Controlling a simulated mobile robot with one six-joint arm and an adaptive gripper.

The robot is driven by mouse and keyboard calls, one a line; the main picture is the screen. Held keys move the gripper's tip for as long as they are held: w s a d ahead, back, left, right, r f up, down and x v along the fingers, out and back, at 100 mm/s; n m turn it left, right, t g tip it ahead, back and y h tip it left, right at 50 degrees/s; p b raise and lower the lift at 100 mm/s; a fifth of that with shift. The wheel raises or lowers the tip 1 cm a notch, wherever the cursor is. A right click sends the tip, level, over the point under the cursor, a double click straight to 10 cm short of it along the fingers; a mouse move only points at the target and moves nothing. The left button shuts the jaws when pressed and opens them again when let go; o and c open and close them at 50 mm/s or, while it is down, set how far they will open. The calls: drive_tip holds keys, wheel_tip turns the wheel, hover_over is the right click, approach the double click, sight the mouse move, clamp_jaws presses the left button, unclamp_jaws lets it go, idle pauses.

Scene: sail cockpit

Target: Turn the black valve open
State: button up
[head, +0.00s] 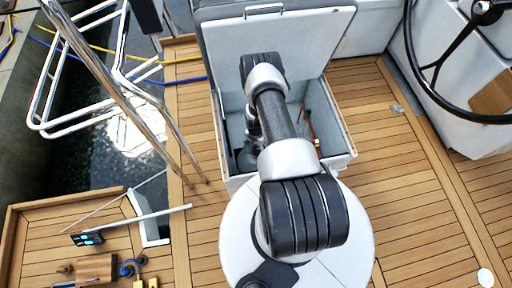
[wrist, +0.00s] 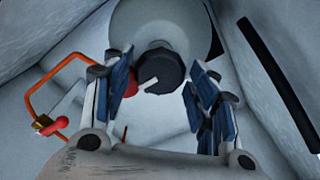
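The black valve (wrist: 160,72) is a dark, ridged knob with a pale pointer mark, in the middle of the wrist view. It sits on a pale grey rounded bottle (wrist: 150,25). My gripper (wrist: 158,80) is open, its blue-padded fingers to the left and right of the knob. I cannot tell whether either pad touches it. A red part (wrist: 130,86) shows beside the knob, partly behind the left finger. In the head view my arm reaches into the open locker (head: 335,135) and hides the valve and gripper.
In the wrist view, an orange pipe (wrist: 58,82) with a red-handled fitting (wrist: 50,127) lies left of the gripper. Pale locker walls stand close around. In the head view the raised lid (head: 320,45) is behind the arm; a steering wheel (head: 440,75) is at right.

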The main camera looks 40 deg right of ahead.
drive_tip(key=c, duration=0.6)
